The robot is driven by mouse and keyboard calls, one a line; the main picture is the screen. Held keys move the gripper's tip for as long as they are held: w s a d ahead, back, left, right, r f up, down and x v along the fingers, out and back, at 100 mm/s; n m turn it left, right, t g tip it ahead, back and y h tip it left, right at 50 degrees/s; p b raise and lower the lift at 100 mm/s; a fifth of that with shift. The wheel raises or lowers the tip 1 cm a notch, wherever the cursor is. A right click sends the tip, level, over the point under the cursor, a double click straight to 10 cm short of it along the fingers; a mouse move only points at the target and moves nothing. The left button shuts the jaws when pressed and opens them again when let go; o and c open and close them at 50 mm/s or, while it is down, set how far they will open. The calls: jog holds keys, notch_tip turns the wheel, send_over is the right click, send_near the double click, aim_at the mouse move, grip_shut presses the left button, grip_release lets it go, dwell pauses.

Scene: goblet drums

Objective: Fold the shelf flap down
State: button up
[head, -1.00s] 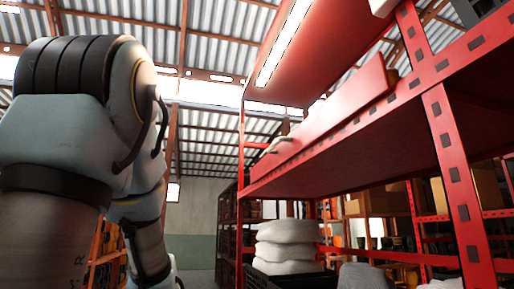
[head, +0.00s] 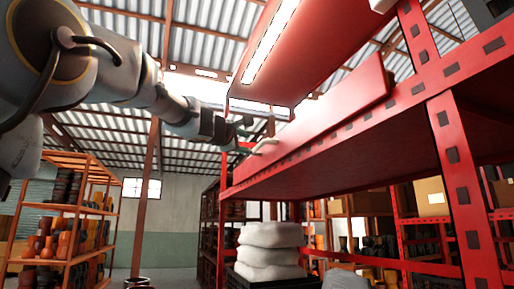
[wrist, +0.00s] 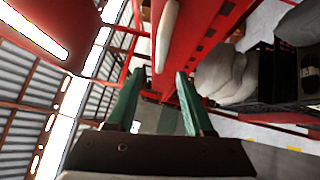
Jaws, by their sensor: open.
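The shelf flap (head: 335,105) looks like a long red board standing up along the front edge of the red shelf. A pale bar handle (head: 263,146) sits near its left end. In the wrist view the handle (wrist: 167,35) shows as a long pale bar just beyond my fingertips, against the red flap (wrist: 185,30). My gripper (head: 244,134) is close to the handle at the shelf's left end. I cannot tell whether a finger touches the handle.
A red overhead panel (head: 320,45) with a bright strip slants above the shelf. A red upright (head: 455,150) stands at right. White sacks (head: 270,250) are stacked below the shelf. An orange rack (head: 65,220) with drums stands at left. The aisle between looks free.

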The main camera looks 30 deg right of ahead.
aim_at(256, 147)
jog(key=p+x, duration=0.3)
jog(key=x, duration=0.5)
jog(key=shift+w+d, duration=0.2)
jog(key=shift+w+d+p, duration=0.25)
jog(key=shift+d+p, duration=0.05)
jog(key=shift+p, duration=0.05)
grip_shut()
dwell(0.8)
